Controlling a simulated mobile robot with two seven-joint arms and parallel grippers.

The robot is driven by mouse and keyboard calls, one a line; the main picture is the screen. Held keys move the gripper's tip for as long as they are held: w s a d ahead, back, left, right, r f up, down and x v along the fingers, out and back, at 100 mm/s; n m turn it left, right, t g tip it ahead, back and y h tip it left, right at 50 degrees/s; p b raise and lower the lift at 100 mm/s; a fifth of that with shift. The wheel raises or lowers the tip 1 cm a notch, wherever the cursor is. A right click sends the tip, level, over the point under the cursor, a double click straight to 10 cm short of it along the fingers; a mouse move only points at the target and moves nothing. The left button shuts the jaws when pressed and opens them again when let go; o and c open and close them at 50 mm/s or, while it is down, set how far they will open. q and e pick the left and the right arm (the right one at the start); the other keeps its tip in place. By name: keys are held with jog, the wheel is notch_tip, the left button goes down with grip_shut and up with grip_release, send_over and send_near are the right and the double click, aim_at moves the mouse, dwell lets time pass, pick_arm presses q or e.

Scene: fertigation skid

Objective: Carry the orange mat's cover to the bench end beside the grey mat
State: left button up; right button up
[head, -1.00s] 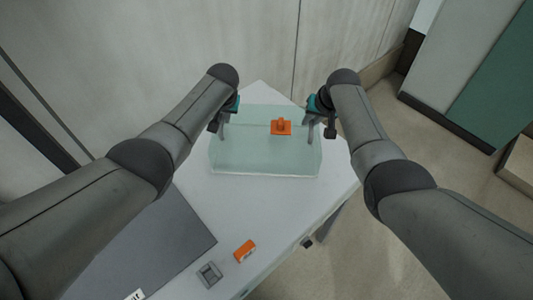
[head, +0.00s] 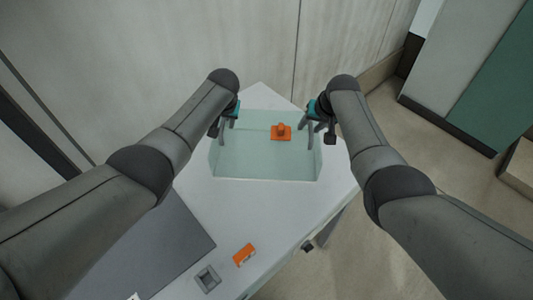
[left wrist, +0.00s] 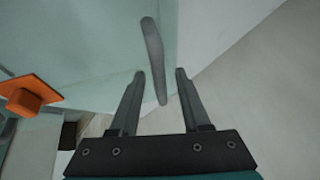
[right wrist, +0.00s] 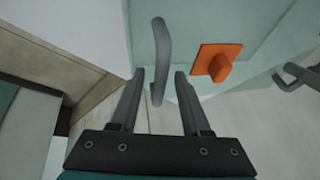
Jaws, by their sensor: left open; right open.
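The cover (head: 265,165) is a clear, pale teal box with a grey handle at each side, on the white bench's far part. An orange square with a knob (head: 281,132) shows at its middle; I cannot tell if it is fixed to the cover. My left gripper (head: 226,138) is open at the left handle (left wrist: 153,50), which shows between its fingers in the left wrist view. My right gripper (head: 318,138) is open at the right handle (right wrist: 161,50), likewise between its fingers. The dark grey mat (head: 165,245) lies at the near left. I cannot make out an orange mat.
A small orange block (head: 244,255) and a grey square holder (head: 207,279) stand on the white bench (head: 260,215) near its front right edge. A pale wall (head: 180,40) rises behind the bench. Open floor (head: 400,250) lies to the right.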

pick_arm(q)
jog(key=v, duration=1.1)
jog(key=shift+r, duration=0.4)
pick_arm(e)
jog(key=v, duration=1.2)
pick_arm(q)
jog(key=shift+s, duration=0.1)
jog(key=shift+d, duration=0.1)
pick_arm(e)
jog(key=shift+s+f, duration=0.1)
jog(key=shift+s, duration=0.05)
